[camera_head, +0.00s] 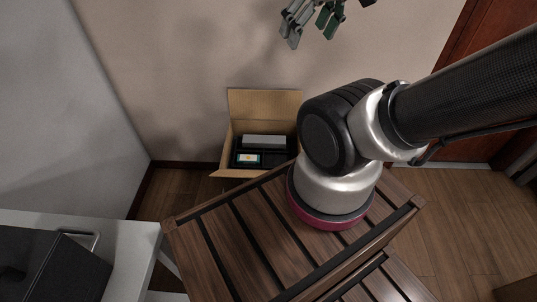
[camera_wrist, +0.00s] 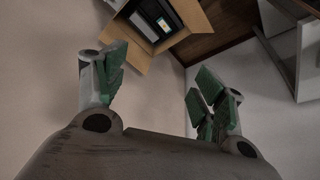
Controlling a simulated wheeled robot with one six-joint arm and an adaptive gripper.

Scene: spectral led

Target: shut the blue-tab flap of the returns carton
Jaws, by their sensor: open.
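The returns carton (camera_head: 228,158) stands open on the floor against the wall, with dark items and a grey box inside. Its back flap (camera_head: 265,104) stands upright. A side flap and a front flap slant outward, and its right side is partly hidden behind my arm. No blue tab can be made out. The carton also shows at the top of the wrist view (camera_wrist: 127,58), upside down and beyond the fingers. My gripper (camera_head: 312,22) is open and empty, high at the top of the head view and well apart from the carton. Its green-padded fingers frame the wrist view (camera_wrist: 158,88).
A slatted wooden table (camera_head: 255,235) lies in front of the carton, under my arm. A white desk (camera_head: 120,240) with a dark case (camera_head: 50,265) is at lower left. A reddish door (camera_head: 480,45) is at right. The floor left of the carton is clear.

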